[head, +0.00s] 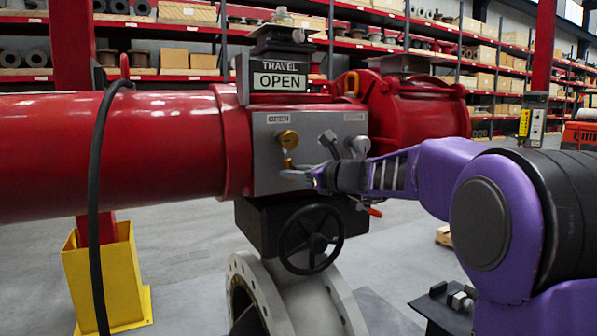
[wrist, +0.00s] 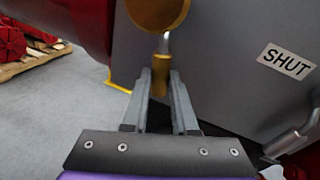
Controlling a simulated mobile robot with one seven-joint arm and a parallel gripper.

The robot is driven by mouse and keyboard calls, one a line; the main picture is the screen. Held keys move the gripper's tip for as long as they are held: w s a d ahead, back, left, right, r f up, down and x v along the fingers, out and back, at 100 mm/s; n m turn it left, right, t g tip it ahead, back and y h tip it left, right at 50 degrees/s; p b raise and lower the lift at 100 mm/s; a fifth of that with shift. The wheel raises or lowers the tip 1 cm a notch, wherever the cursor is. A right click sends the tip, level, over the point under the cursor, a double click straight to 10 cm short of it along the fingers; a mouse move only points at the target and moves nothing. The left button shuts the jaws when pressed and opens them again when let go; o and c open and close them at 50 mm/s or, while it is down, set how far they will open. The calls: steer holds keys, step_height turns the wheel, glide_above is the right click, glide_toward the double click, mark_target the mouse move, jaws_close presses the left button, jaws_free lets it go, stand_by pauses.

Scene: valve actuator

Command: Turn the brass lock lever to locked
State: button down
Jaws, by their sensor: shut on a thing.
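The brass lock lever has a round brass hub (head: 287,139) on the grey control panel (head: 264,178), below the OPEN label. Its short arm hangs down from the hub. In the wrist view the hub (wrist: 158,10) is cut by the top edge, and a steel shank runs to a brass tip (wrist: 160,80). My gripper (wrist: 160,86) has a finger on each side of this tip and is shut on it. In the head view my gripper (head: 291,174) reaches in from the right at the lever's lower end. The fingers there are small and partly unclear.
A SHUT label (wrist: 287,61) is right of the lever. Grey metal handles (head: 330,142) stick out of the panel close above my wrist. A black handwheel (head: 310,239) is below. A sign (head: 279,80) reads TRAVEL OPEN. A black hose (head: 96,200) hangs at the left.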

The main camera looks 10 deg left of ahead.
steer(key=shift+s+a+f+m+y, duration=0.15)
steer(key=shift+s+a+m+y, duration=0.25)
steer(key=shift+m, duration=0.3)
steer(key=shift+a, duration=0.1)
steer(key=c, duration=1)
jaws_free()
steer(key=v, duration=1.7)
steer(key=shift+s, duration=0.15)
